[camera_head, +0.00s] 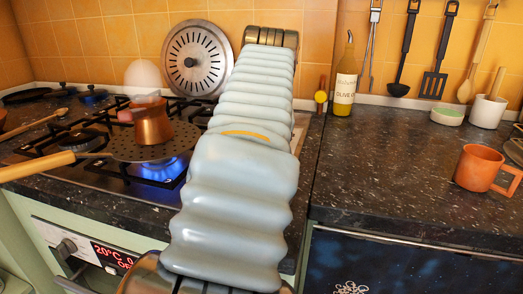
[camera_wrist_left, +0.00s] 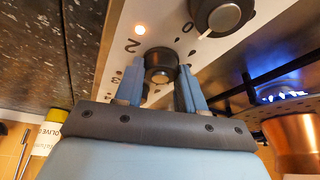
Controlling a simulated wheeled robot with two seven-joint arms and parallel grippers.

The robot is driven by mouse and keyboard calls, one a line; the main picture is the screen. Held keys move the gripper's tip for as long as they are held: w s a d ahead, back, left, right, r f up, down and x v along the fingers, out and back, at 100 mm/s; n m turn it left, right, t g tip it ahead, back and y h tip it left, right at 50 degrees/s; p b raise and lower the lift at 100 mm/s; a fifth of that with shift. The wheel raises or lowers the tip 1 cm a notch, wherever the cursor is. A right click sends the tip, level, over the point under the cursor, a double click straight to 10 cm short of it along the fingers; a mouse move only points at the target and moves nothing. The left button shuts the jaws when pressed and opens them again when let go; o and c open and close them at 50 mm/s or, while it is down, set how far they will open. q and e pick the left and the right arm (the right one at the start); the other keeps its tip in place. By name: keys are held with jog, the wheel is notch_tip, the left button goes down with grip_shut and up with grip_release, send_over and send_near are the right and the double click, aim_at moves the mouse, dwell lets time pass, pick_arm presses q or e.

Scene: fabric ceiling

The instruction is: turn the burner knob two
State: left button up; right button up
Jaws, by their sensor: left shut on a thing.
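In the left wrist view, my left gripper (camera_wrist_left: 161,70) is shut on a dark round knob (camera_wrist_left: 158,57), with one blue finger on each side. A second knob (camera_wrist_left: 222,15) with a pale pointer is near the top, apart from the fingers. In the head view, my grey-blue arm covers the middle; the gripper and the held knob cannot be made out. My right gripper is not in view.
A copper pot (camera_head: 152,125) stands on a dark round pan (camera_head: 185,138) with a wooden handle above a lit blue burner (camera_head: 160,170). An orange mug (camera_head: 482,168) and an olive oil bottle (camera_head: 345,80) stand on the right counter. A red display (camera_head: 110,257) shows at lower left.

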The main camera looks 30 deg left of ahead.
pick_arm(q)
jog(key=m+h, duration=0.1)
jog(key=m, duration=0.4)
jog(key=shift+t+h, duration=0.4)
jog(key=shift+s+a+m+h, duration=0.1)
jog(key=shift+m+h, duration=0.35)
jog(key=shift+m, duration=0.75)
jog(key=shift+a+m+h, duration=0.1)
jog(key=shift+m+h, duration=0.35)
jog(key=shift+m, duration=0.75)
jog(key=o, duration=1)
jog(key=shift+o, duration=0.2)
jog(key=v, duration=1.4)
jog(key=shift+f, duration=0.1)
